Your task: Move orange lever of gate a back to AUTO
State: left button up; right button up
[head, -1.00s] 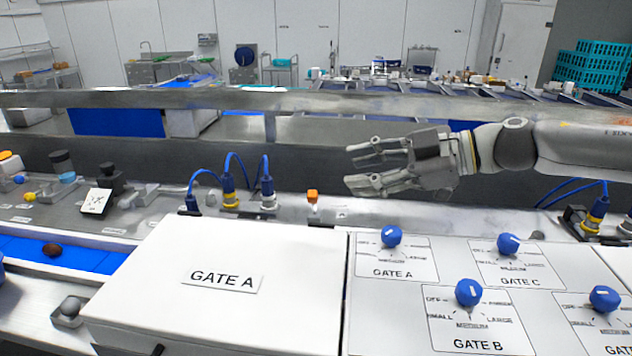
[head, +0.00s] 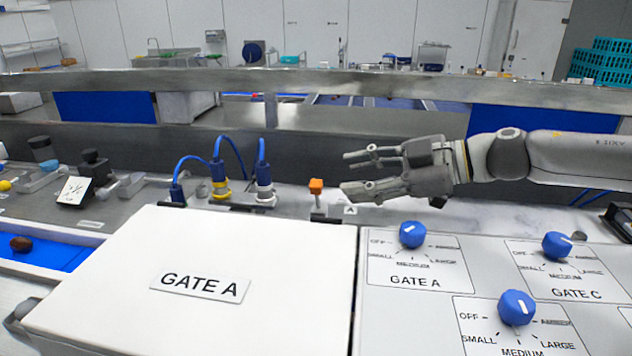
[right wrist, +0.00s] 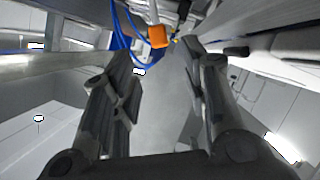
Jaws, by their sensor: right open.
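The orange lever (head: 316,187) of gate A stands on a short metal stem behind the white GATE A box (head: 190,275). In the right wrist view its orange knob (right wrist: 158,36) shows at the top, ahead of and between the fingertips. My right gripper (head: 352,172) is open and empty, pointing left, with its fingertips just to the right of the knob and apart from it. Both open fingers also show in the right wrist view (right wrist: 163,62). A small label beside the lever is too small to read surely. My left gripper is not in view.
Blue cables with connectors (head: 219,178) rise just left of the lever. A panel with blue knobs (head: 412,235) lies in front of my right arm. A metal rail (head: 300,85) runs across behind. A date (head: 21,243) lies on the blue belt at left.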

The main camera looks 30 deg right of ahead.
aim_at(320, 183)
jog(key=shift+x, duration=4.35)
grip_shut()
